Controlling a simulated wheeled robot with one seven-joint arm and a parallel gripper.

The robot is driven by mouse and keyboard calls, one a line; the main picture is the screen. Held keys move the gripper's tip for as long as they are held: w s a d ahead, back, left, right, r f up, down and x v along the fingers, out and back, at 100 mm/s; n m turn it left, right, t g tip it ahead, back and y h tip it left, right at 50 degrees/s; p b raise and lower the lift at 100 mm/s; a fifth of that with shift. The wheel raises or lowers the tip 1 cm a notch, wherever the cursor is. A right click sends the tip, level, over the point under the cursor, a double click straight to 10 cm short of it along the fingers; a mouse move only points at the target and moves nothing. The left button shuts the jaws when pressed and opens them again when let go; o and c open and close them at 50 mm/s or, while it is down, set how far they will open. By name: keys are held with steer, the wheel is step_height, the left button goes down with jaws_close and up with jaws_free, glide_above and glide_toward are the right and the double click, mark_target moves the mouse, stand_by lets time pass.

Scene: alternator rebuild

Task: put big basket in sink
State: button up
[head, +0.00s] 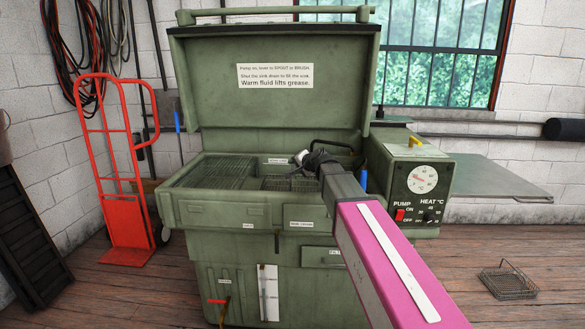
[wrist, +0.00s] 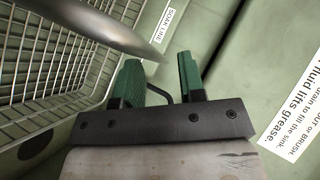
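The green parts washer holds the sink (head: 180,207), with its lid raised. A wire basket (head: 290,183) sits inside the sink's right part, partly hidden by my arm. Wire mesh fills the left of the wrist view (wrist: 62,62). Another wire basket (head: 508,281) stands on the floor at right. I cannot tell which basket is the big one. My gripper (head: 312,160) is over the right part of the sink. In the wrist view its green fingers (wrist: 161,82) are apart, with a thin dark bent rod or hose showing between them; I see no contact with it.
A blurred grey metal tube (wrist: 100,26) crosses close to the wrist camera. A control box (head: 412,180) with a dial stands right of the sink, with a grey side shelf (head: 495,178) beyond. A red hand truck (head: 125,200) stands left. The floor at front right is mostly clear.

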steer(key=v, duration=0.9)
